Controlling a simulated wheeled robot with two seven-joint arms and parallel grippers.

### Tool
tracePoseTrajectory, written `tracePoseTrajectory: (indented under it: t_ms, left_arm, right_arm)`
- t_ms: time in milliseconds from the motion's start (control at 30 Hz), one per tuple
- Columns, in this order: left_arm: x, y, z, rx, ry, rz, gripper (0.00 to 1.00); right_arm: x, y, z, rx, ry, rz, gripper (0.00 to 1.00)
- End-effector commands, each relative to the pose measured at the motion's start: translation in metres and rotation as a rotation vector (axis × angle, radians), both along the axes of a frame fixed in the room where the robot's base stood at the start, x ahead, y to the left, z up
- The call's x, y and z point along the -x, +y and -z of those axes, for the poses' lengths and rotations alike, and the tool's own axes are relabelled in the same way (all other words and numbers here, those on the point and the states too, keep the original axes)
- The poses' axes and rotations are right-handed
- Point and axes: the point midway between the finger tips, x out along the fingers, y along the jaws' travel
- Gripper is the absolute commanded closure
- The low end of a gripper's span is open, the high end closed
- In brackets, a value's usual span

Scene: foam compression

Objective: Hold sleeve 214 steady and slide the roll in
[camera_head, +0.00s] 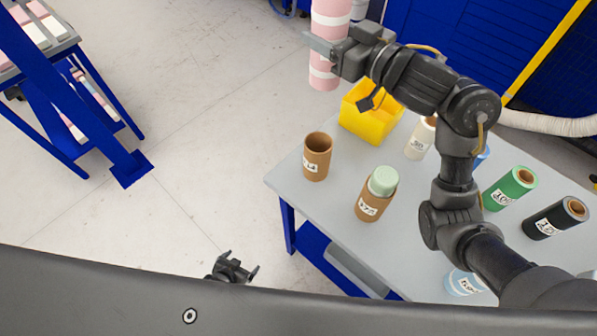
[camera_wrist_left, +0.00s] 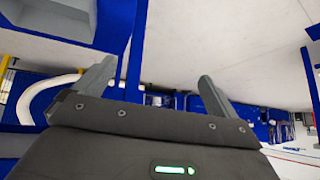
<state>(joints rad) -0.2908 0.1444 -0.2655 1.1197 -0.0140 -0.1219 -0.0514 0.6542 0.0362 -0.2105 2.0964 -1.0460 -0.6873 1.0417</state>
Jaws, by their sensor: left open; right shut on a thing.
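Sleeve 214 (camera_head: 317,160), an open brown cardboard tube, stands upright and looks empty on the grey table's left corner; its label is partly legible, ending in 4. My right gripper (camera_head: 328,48) is shut on a tall pink foam roll with white bands (camera_head: 324,76), held upright beyond the sleeve and apart from it. The roll's top is cut off by the picture edge. My left gripper (camera_head: 235,268) is open and empty, low and left of the table, away from the sleeve. Its spread fingers also show in the left wrist view (camera_wrist_left: 150,85).
A second brown sleeve (camera_head: 368,205) with a pale green roll (camera_head: 383,181) in it stands near sleeve 214. A yellow bin (camera_head: 368,120) is behind. A blue rack (camera_head: 75,100) stands far left.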

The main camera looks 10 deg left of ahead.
Motion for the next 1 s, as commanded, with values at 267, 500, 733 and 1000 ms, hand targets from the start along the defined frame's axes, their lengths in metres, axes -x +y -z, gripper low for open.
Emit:
tracePoseTrajectory:
  t_ms: [267, 500, 733, 1000]
  left_arm:
    - [-0.106, -0.045, -0.14, 0.081, -0.395, 0.117, 0.03]
    - [-0.145, -0.083, -0.276, 0.156, -0.712, 0.211, 0.03]
    - [-0.158, -0.162, -0.338, 0.337, -0.775, 0.143, 0.03]
    - [-0.162, -0.187, -0.367, 0.408, -0.8, 0.117, 0.03]
  right_arm:
    - [0.0, 0.0, 0.0, 0.0, 0.0, 0.001, 0.65]
    - [0.0, -0.001, 0.0, 0.0, 0.0, 0.001, 0.65]
    - [0.0, -0.001, 0.0, 0.0, 0.0, 0.001, 0.65]
    - [0.0, -0.001, 0.0, 0.0, 0.0, 0.001, 0.65]
